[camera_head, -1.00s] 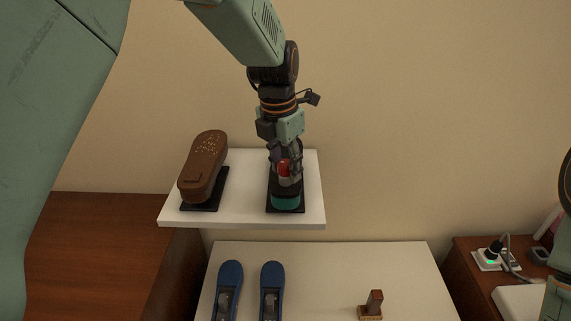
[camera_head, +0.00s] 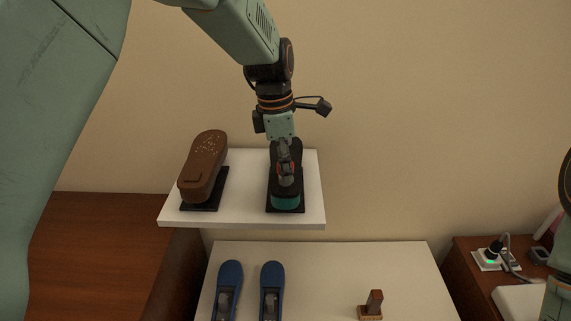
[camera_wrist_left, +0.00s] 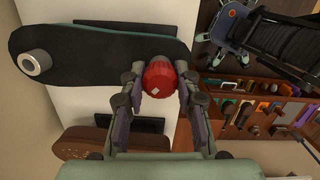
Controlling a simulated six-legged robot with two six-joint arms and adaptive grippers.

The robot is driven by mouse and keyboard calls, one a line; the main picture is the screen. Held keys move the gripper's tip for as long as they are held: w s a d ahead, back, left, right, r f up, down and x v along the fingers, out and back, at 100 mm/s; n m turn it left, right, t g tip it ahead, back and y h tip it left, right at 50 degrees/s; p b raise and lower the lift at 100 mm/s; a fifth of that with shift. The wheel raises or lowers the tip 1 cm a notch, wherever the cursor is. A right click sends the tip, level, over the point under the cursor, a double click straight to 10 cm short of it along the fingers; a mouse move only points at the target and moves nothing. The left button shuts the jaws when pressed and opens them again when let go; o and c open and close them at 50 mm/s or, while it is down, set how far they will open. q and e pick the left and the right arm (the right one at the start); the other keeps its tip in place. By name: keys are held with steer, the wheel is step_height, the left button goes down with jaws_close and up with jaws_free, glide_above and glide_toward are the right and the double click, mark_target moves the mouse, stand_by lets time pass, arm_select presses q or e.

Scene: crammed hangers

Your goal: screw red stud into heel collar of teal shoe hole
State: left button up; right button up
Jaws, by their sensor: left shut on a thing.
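The teal shoe (camera_head: 286,203) stands sole-up on a black base on the white shelf. In the left wrist view its black sole (camera_wrist_left: 95,62) has a teal edge, and a grey ring-shaped fitting (camera_wrist_left: 37,62) stands at its left end. My left gripper (camera_head: 286,170) points down over the shoe in the head view. In the left wrist view its fingers (camera_wrist_left: 160,88) are shut on the red stud (camera_wrist_left: 159,75), over the sole's right end. The heel collar under the stud is hidden; I cannot tell whether the stud sits in it. My right gripper is out of view.
A brown shoe (camera_head: 204,166) stands sole-up to the left on the same white shelf (camera_head: 240,215). Below, a white table (camera_head: 325,275) holds two blue shoes (camera_head: 271,290) and a small brown block piece (camera_head: 374,302). Open wall lies right of the shelf.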

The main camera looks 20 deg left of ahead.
arm_select(q)
steer(key=m, duration=0.4)
steer(key=shift+g, duration=0.3)
steer(key=o, duration=0.6)
steer(key=shift+o, duration=0.2)
steer(key=n, duration=0.5)
steer(key=shift+n+t, duration=0.3)
steer(key=shift+t, duration=0.1)
steer(key=n, duration=0.6)
steer(key=shift+y, duration=0.3)
steer(key=shift+c, duration=0.4)
